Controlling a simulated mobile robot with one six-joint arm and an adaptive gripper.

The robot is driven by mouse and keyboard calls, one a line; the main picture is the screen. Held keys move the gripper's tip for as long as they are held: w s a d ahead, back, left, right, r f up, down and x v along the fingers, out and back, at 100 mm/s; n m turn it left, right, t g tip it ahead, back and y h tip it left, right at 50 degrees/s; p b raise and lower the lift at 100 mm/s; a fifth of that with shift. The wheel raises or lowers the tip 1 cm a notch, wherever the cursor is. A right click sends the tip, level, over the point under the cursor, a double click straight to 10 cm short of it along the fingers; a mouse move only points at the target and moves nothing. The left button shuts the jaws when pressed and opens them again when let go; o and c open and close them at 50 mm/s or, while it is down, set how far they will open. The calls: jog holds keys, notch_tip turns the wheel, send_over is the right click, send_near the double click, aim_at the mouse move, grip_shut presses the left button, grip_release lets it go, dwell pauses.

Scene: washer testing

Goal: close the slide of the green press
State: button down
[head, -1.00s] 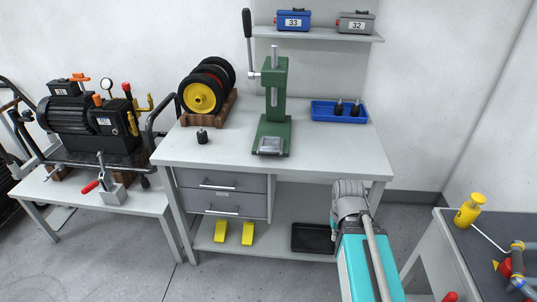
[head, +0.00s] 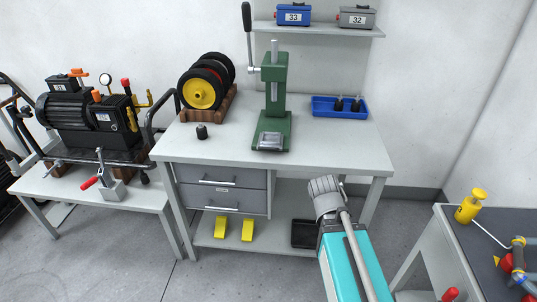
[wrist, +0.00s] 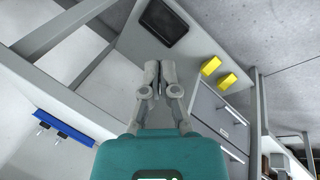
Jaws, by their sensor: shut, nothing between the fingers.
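The green press (head: 274,90) stands upright on the workbench, with a black-knobbed lever (head: 247,30) raised at its left. A silver slide (head: 271,141) sits at the front of its green base, at the end facing me. My gripper (wrist: 158,70) is shut and empty in the wrist view, with its fingers side by side. It is in front of the bench and apart from the press. In the head view my arm rises at the lower right, in front of the bench. The press does not show in the wrist view.
The workbench (head: 340,150) also holds a wheel rack (head: 208,85), a black knob (head: 202,131) and a blue tray (head: 325,106). Drawers (head: 220,190) and a lower shelf with yellow blocks (head: 220,226) are below.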

jog(key=w+a+r+n+t+h, duration=0.2)
jog(key=w+a+r+n+t, duration=0.15)
jog(key=n, duration=0.35)
jog(key=n+t+y+b, duration=0.3)
jog(key=n+t, duration=0.6)
jog(key=n, duration=1.2)
send_near(269, 149)
jog(key=s+r+y, duration=0.1)
jog(key=s, duration=0.5)
jog(key=shift+d+p, duration=0.2)
jog(key=shift+p, duration=0.25)
jog(key=b+x, duration=0.2)
jog(key=x, duration=1.1)
jog(key=shift+w+a+b, duration=0.1)
jog(key=shift+w+b, duration=0.3)
